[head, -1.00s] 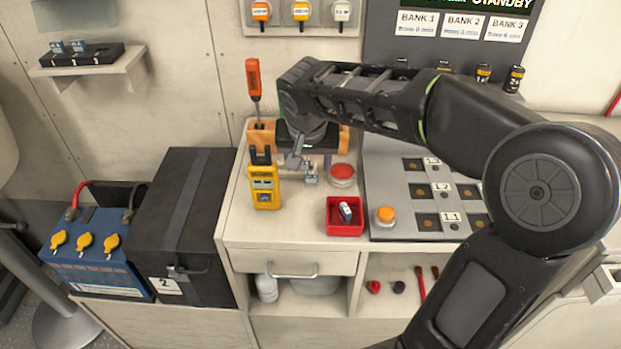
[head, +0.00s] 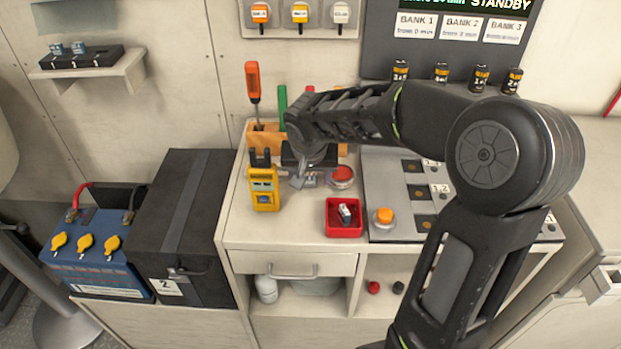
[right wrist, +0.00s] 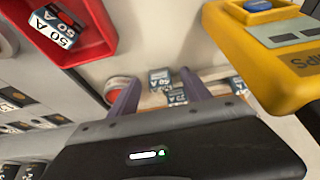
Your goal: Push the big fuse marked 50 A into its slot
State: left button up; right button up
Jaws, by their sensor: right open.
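The big fuse marked 50 A (right wrist: 55,28) lies in the red tray (right wrist: 103,25), its printed label facing the right wrist camera. In the head view this fuse (head: 345,213) shows small inside the red tray (head: 345,232) on the counter. My right gripper (right wrist: 160,78) is open and apart from the tray. In the head view my right gripper (head: 300,182) is low over the counter, behind and left of the tray. Small fuses, one marked 75 A (right wrist: 177,96), lie beyond the fingers. I cannot tell which slot is the 50 A one. My left gripper is out of view.
A yellow tester (head: 264,190) stands left of the gripper. A red button (head: 342,176) and an orange button (head: 384,215) are nearby. A wooden rack (head: 262,135) holds screwdrivers behind. A black fuse block (head: 83,60) with blue fuses sits on the wall shelf.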

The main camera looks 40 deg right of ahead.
jog(key=shift+c, duration=0.2)
dwell(0.4)
grip_shut()
dwell(0.4)
